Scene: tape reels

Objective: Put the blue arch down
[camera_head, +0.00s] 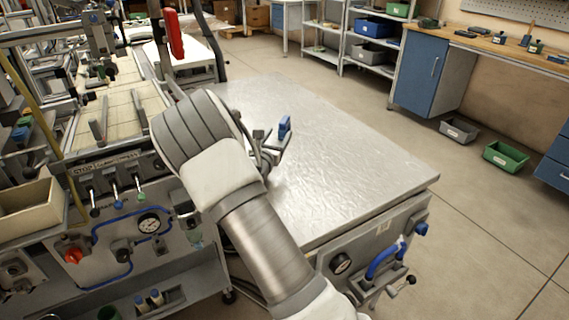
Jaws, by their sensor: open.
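A small blue piece, which looks like the blue arch (285,127), stands out against the metal-topped table near its left part. My gripper (270,142) is right beside it, over the left side of the tabletop. The jaws are open. The gripper is small in the picture and partly hidden by my arm. I cannot tell whether a jaw still touches the blue piece, or whether the piece rests on the tabletop (350,165).
The tabletop to the right of my gripper is bare. A machine with levers and a gauge (149,223) stands close on the left. A red upright part (174,34) rises behind. Green (506,157) and grey (458,130) bins lie on the floor at right.

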